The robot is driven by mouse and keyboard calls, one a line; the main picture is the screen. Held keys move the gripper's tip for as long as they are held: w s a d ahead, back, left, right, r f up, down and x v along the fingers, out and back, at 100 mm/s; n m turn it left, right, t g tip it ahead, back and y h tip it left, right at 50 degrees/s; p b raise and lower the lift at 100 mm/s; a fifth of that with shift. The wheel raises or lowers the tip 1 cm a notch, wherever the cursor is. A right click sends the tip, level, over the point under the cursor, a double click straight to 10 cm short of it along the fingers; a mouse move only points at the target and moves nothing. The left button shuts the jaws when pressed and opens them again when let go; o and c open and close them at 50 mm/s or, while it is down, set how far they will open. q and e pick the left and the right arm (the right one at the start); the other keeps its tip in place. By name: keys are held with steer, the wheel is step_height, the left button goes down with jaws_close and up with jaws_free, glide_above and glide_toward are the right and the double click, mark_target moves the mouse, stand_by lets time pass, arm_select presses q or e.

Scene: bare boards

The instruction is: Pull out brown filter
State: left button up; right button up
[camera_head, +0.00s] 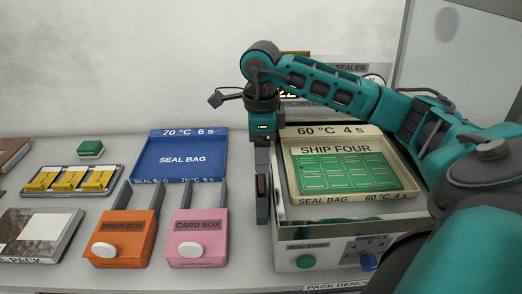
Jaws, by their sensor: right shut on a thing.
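My right gripper (262,193) hangs fingers down between the blue seal bag tray and the cream tray. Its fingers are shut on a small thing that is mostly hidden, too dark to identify. No part in view is clearly marked as a brown filter. A brown flat object (12,152) lies at the far left edge, apart from the gripper and cut off by the frame. My left gripper is not in view.
A blue tray (181,142), an orange drier box (126,225) and a pink card box (198,225) stand left of the gripper. A cream tray (398,195) with a green panel (342,173) sits on the sealer. Yellow pieces (70,180) lie at left.

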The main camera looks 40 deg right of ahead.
steer(key=shift+r, duration=1.5)
